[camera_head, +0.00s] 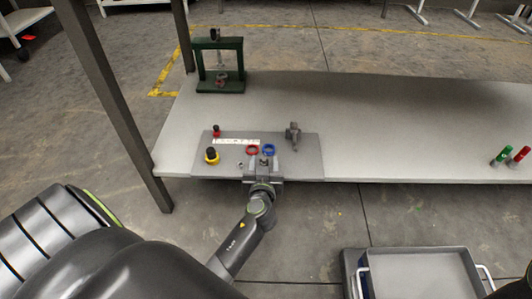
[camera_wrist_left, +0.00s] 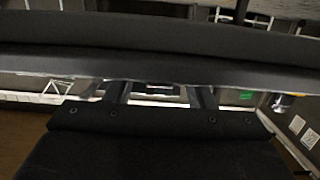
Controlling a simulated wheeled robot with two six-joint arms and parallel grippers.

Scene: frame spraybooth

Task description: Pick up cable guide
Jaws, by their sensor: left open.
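I cannot tell for sure which part is the cable guide. A small grey upright fitting (camera_head: 293,133) stands on the right part of a grey panel (camera_head: 308,160) on the table. A red ring (camera_head: 252,150) and a blue ring (camera_head: 269,150) lie left of that fitting. My left gripper (camera_head: 264,164) is open at the panel's front edge, just below the two rings. In the left wrist view its fingers (camera_wrist_left: 160,95) are apart, with a dark bar across the picture beyond them. No held thing shows between them.
The panel also carries a yellow-and-black button (camera_head: 212,155), a small red part (camera_head: 216,131) and a white label strip (camera_head: 236,141). A green frame (camera_head: 220,66) stands at the table's back left. Red and green cylinders stand at its right. The table (camera_head: 400,120) is clear between.

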